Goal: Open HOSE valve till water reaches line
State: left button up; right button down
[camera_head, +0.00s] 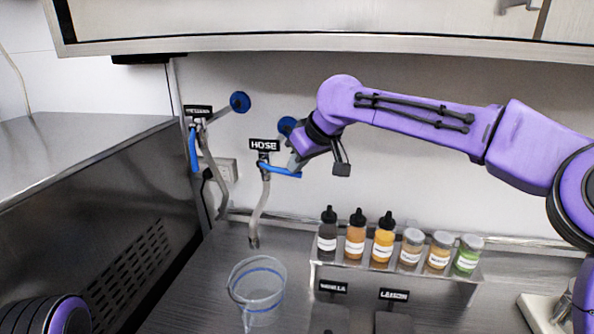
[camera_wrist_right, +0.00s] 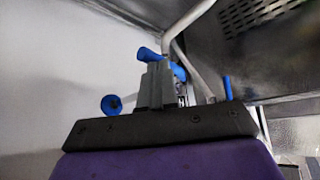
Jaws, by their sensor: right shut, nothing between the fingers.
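The HOSE valve's blue lever (camera_head: 281,171) points to the right below a black HOSE label (camera_head: 264,145). Its grey hose (camera_head: 258,213) hangs down over a clear container (camera_head: 257,284) with a blue line around it. I cannot make out any water in the container. My right gripper (camera_head: 294,162) is shut and empty, with its fingertips at the lever. In the right wrist view the fingers (camera_wrist_right: 156,84) are together, and blue lever parts (camera_wrist_right: 148,54) show just beyond them. Whether they touch is unclear. My left gripper is not in view.
Another tap with a blue lever (camera_head: 193,149) hangs downward at the left. A rack (camera_head: 345,268) of several bottles and jars stands right of the container. A steel cabinet (camera_head: 110,215) is at the left. A shelf (camera_head: 320,42) overhangs above.

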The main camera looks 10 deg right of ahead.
notch_tip(320, 180, down, 5)
jog(key=shift+w+r+b, duration=0.15)
jog(key=shift+r+b, duration=0.05)
jog(key=shift+b, duration=0.8)
jog(key=s, duration=0.1)
jog(key=s+d, duration=0.1)
jog(key=s+r, duration=0.1)
jog(key=shift+d+r, duration=0.1)
jog(key=shift+d, duration=0.2)
jog(key=shift+w, duration=0.1)
